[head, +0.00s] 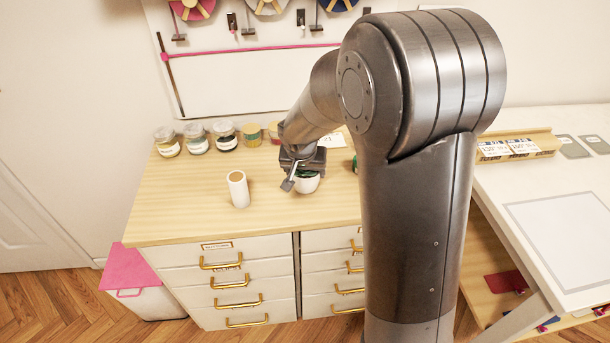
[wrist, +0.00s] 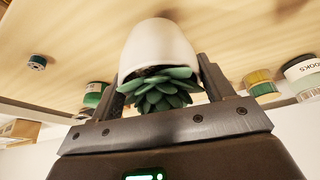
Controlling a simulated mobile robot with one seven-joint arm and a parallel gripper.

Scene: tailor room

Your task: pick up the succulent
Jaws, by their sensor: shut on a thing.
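The succulent is a green rosette plant (wrist: 160,92) in a white pot (wrist: 158,45). In the wrist view the pot sits between the two fingers of my gripper (wrist: 160,85), which are shut on it. In the head view the white pot (head: 307,183) shows at the dresser top, with my gripper (head: 297,175) over it and partly hiding it. I cannot tell whether the pot is touching the wood or slightly above it.
A white roll (head: 238,189) stands on the wooden dresser top (head: 180,205), left of the pot. Several lidded jars (head: 196,139) stand along the back edge. A white table (head: 535,190) is at the right. The front left of the dresser top is clear.

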